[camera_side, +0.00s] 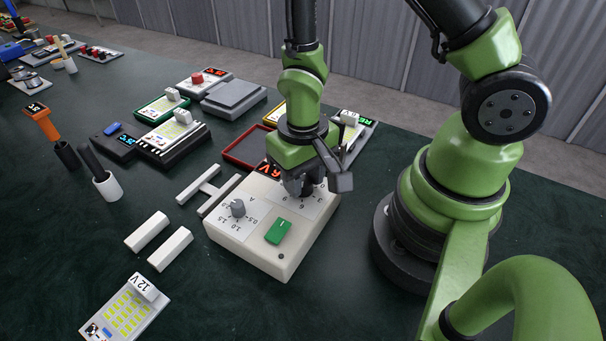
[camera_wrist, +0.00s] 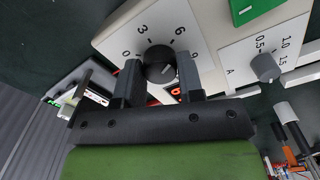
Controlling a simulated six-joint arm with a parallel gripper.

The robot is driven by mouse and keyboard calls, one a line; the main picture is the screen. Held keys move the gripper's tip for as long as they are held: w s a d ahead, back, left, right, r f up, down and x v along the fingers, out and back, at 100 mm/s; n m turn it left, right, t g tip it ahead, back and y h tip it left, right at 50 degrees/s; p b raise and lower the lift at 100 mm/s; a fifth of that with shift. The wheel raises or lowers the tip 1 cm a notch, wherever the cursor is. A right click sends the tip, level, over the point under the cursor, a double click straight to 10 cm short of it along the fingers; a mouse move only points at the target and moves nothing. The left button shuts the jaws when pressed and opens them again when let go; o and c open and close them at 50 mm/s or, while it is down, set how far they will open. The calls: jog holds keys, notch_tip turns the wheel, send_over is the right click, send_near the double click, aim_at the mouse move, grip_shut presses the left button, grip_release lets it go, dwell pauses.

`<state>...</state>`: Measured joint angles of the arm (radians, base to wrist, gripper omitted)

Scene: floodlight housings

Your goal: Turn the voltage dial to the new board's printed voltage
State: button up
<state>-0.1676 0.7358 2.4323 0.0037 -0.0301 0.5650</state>
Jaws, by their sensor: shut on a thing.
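The power supply (camera_side: 260,247) is a white box with two dials and a green switch (camera_side: 278,231). My gripper (camera_side: 305,186) reaches down onto its voltage dial, mostly hidden in the side view. In the wrist view my gripper (camera_wrist: 160,80) is shut on the dark voltage dial (camera_wrist: 159,63), one finger on each side. The numbers 0, 3, 6 and 9 show around it; the scale beyond is hidden by a finger. A pale mark shows on the knob, but its exact reading is unclear. A board (camera_side: 126,311) with yellow LED strips and a "12V" tag lies front left.
The grey current dial (camera_side: 238,208) stands beside the voltage dial, near my gripper. Two white bars (camera_side: 158,240) lie left of the box. A red-rimmed tray (camera_side: 242,161) and a red voltage display (camera_side: 268,169) are behind it. A screwdriver (camera_side: 42,120) and holders stand left.

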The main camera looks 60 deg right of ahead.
dwell(0.3)
jog(key=o, duration=0.9)
jog(key=shift+o, duration=0.2)
notch_tip(320, 180, up, 10)
dwell(0.4)
notch_tip(320, 180, up, 8)
jog(key=t+y, duration=0.1)
jog(key=t, duration=0.2)
send_over(303, 180)
jog(key=s, duration=0.1)
jog(key=s+r+t+y, duration=0.1)
jog(key=s+r+t, duration=0.3)
jog(key=r, duration=0.3)
jog(key=shift+s+d+r, duration=0.25)
jog(key=shift+s+d, duration=0.1)
jog(key=shift+s, duration=0.35)
